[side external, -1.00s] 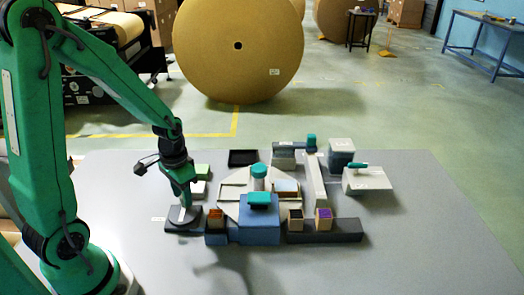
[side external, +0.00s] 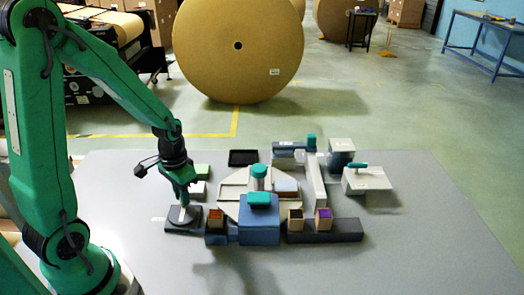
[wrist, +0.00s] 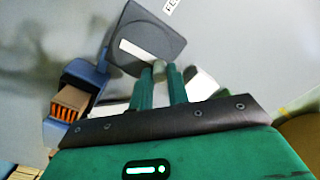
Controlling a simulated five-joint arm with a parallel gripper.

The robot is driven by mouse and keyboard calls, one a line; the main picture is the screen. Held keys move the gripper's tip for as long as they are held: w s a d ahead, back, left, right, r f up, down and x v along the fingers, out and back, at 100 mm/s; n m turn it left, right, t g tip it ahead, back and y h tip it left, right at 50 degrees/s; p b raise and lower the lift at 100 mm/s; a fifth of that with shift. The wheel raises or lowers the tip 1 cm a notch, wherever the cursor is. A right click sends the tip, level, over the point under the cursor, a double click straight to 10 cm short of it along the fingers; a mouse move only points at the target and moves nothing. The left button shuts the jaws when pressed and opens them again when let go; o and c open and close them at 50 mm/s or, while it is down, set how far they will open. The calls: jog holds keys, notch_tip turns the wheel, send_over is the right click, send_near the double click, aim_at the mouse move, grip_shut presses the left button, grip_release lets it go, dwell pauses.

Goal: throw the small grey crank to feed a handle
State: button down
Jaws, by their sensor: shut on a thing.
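The small grey crank (wrist: 133,50) is a pale bar on a dark square base (wrist: 165,38), seen at the top of the wrist view. In the side view the dark base (side external: 172,227) sits at the left end of the machine. My gripper (wrist: 159,70) is low over this base, with its two green fingers close together at the near end of the crank. It is shut on the crank; the fingers hide most of the gripped part. In the side view my gripper (side external: 183,205) covers part of the bar.
Beside the base is a blue holder (wrist: 88,72) with a wooden box of orange pieces (wrist: 70,100). The blue block with a teal top (side external: 259,230) and the dark rail (side external: 345,231) extend to the right. A black tray (side external: 243,158) lies behind. The front table is clear.

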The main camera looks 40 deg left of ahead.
aim_at(173, 213)
jog(key=n, duration=0.3)
jog(key=s+n, duration=0.1)
jog(key=shift+a+n, duration=0.3)
jog(key=shift+n, duration=0.1)
jog(key=n, duration=0.2)
jog(key=s+n, duration=0.1)
jog(key=n, duration=0.1)
jog(key=shift+a+n, duration=0.1)
jog(key=shift+n, duration=0.2)
jog(key=n, duration=0.2)
jog(key=s+n, duration=0.1)
jog(key=n, duration=0.4)
jog(key=d+n, duration=0.1)
jog(key=shift+s, duration=0.4)
jog(key=shift+n, duration=0.3)
